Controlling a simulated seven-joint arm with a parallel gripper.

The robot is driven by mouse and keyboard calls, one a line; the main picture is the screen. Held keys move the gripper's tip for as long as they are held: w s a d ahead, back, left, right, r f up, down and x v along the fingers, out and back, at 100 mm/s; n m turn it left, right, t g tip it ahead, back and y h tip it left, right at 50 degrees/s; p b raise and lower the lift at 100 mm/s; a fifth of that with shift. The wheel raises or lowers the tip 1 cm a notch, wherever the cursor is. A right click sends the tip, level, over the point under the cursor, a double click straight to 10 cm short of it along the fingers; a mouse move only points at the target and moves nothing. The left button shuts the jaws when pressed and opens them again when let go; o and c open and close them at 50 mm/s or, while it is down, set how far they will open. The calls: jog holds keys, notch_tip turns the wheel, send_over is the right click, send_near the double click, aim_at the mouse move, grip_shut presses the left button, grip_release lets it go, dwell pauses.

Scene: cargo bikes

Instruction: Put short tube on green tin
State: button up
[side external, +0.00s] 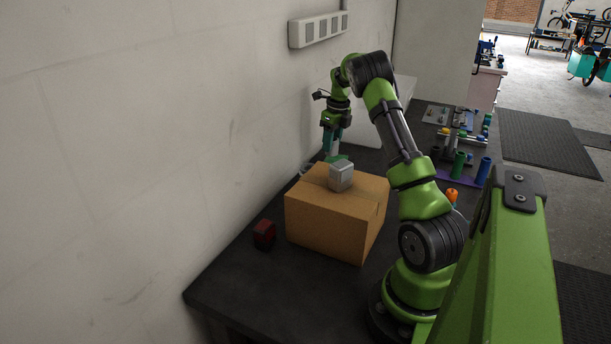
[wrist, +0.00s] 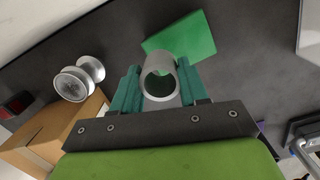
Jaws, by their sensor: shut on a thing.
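My gripper (side external: 331,148) is shut on a short grey tube (wrist: 160,80), held between its teal fingers (wrist: 158,92) with the open end facing the wrist camera. The green tin (wrist: 182,38) lies on the dark bench just beyond the tube in the wrist view, and the tube overlaps its near edge there. I cannot tell whether they touch.
A silver spool (wrist: 80,78) lies beside the box. A red object (side external: 264,234) is near the wall. Coloured tubes (side external: 459,164) stand at right.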

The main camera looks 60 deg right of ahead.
aim_at(332, 152)
jog(key=shift+f, duration=2)
jog(key=shift+f, duration=0.1)
jog(key=o, duration=1.2)
jog(key=shift+f, duration=0.1)
